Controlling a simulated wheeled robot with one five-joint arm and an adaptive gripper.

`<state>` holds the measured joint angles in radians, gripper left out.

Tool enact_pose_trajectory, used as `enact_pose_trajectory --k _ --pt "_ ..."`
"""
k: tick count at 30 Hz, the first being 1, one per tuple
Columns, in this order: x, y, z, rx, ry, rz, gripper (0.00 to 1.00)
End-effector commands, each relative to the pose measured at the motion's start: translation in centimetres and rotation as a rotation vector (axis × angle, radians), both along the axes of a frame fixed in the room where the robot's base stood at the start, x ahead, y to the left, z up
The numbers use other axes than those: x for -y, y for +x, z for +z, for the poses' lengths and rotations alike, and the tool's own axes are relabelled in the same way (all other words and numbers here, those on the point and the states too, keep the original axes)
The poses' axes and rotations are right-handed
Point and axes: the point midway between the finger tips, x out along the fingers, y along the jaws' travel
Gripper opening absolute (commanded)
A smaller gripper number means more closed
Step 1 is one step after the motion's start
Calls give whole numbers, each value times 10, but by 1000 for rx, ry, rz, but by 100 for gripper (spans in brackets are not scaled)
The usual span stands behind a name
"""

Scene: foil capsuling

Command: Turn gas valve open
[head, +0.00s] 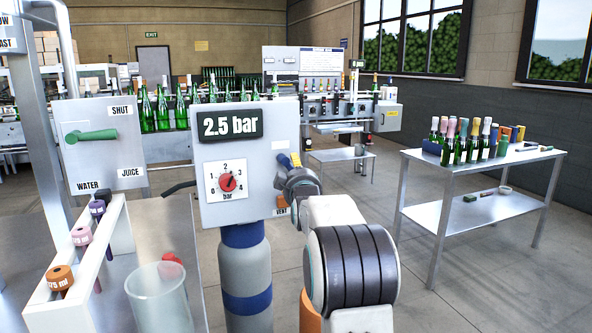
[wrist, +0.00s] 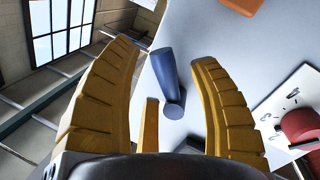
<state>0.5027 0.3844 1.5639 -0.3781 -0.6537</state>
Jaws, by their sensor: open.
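The blue valve lever (wrist: 163,72) is on the pale panel face, with its round pivot end (wrist: 174,110) toward the wrist camera. My open gripper (wrist: 163,56) has its two yellow ribbed fingers on either side of the lever, with gaps showing; I cannot tell whether either touches it. In the head view my gripper (head: 290,163) is at the right edge of the grey gas panel (head: 262,130) and hides most of the lever.
A grey gas cylinder (head: 245,270) with blue bands stands under the panel. An orange VENT part (head: 281,211) is just below my gripper. A valve box with a green handle (head: 92,136) stands at left. A bottle table (head: 480,165) is at right, with open floor before it.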

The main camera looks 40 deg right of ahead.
Motion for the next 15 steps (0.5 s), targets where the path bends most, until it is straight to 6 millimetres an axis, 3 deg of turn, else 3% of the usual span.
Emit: enact_pose_trajectory --k 15 --pt "9 17 0 0 0 0 55"
